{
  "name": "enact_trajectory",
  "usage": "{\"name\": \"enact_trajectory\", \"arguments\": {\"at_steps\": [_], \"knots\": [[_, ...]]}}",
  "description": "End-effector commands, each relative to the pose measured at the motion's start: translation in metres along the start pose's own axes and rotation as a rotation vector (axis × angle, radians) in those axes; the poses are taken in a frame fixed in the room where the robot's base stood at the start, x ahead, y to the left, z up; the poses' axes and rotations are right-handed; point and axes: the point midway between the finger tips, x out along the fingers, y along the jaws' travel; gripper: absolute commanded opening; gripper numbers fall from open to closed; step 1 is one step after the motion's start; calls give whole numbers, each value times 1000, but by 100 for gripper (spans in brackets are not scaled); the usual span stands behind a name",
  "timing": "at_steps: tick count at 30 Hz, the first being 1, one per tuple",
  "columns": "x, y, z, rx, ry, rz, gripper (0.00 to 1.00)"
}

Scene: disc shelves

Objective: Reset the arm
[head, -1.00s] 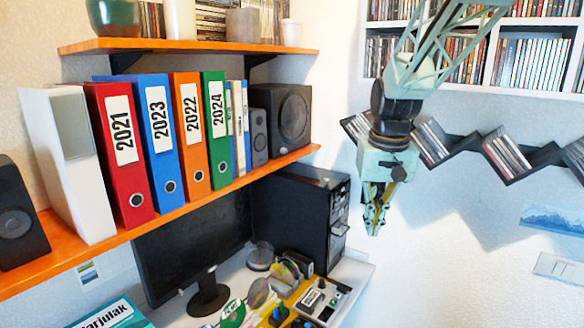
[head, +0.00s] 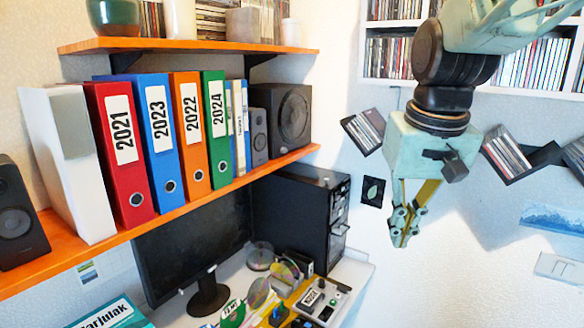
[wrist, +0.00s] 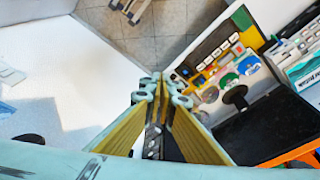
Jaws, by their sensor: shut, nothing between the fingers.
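My gripper (head: 402,240) hangs from the arm at the right of the head view, pointing down in front of the white wall. Its fingers meet at the tips and hold nothing. In the wrist view the closed fingertips (wrist: 157,78) show in the middle, with yellow inner faces. The gripper is apart from the shelves and the desk.
An orange shelf (head: 120,232) holds binders and speakers at the left. A black computer tower (head: 297,215) and a monitor (head: 195,238) stand on the desk below. A zigzag disc rack (head: 540,155) is on the wall behind my arm. The lower right is open.

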Motion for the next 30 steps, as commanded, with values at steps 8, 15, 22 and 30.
{"name": "enact_trajectory", "arguments": {"at_steps": [8, 15, 22, 30], "knots": [[-23, 1, 45, -6, 24, -1, 0], [-38, 2, 85, -10, 41, -1, 0], [-48, 4, 122, -14, 59, -1, 0], [-56, 5, 167, -19, 80, -1, 0]]}}
